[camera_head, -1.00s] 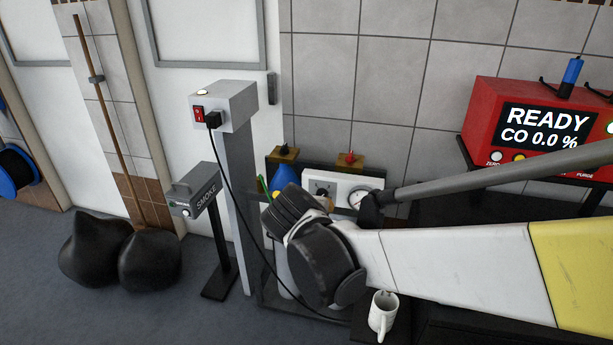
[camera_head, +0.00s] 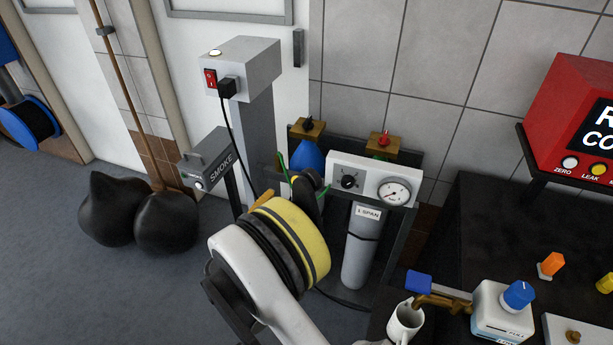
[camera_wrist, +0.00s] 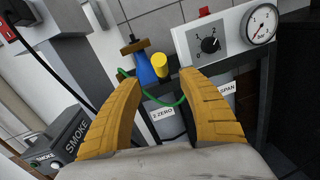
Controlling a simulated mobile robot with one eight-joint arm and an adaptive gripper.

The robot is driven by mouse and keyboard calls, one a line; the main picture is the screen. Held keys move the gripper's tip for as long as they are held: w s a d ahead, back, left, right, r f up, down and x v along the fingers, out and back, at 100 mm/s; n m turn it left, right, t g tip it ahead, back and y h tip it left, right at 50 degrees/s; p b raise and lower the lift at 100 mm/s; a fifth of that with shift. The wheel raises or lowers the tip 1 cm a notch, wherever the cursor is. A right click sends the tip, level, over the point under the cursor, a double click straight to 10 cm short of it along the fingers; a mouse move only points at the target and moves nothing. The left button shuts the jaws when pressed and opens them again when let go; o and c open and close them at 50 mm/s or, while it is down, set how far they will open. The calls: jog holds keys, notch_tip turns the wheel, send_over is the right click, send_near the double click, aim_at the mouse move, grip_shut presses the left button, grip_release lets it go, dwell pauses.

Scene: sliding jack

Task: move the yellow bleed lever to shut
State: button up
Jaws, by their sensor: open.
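A yellow rounded piece (camera_wrist: 160,67), likely the bleed lever seen nearly end-on, stands just right of the blue cylinder top (camera_wrist: 144,68) in the wrist view. I cannot tell its setting. My gripper (camera_wrist: 161,84) is open, its two ochre fingers spread below and either side of the yellow piece, with nothing visibly held. Whether a finger touches it is unclear. In the head view my arm hides the lever; the blue cylinder top (camera_head: 307,158) shows behind my wrist.
A white panel with dial and gauge (camera_head: 372,182) is right of my wrist. The grey SPAN cylinder (camera_head: 363,250) stands below. A green hose (camera_wrist: 168,103) crosses between my fingers. The grey post (camera_head: 250,130) with a black cord and the SMOKE box (camera_head: 213,162) are left.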

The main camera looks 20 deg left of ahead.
aim_at(298, 180)
jog(key=b+x, duration=0.2)
jog(key=x, duration=0.7)
jog(key=shift+w+b, duration=0.4)
jog(key=shift+c, duration=0.4)
grip_shut()
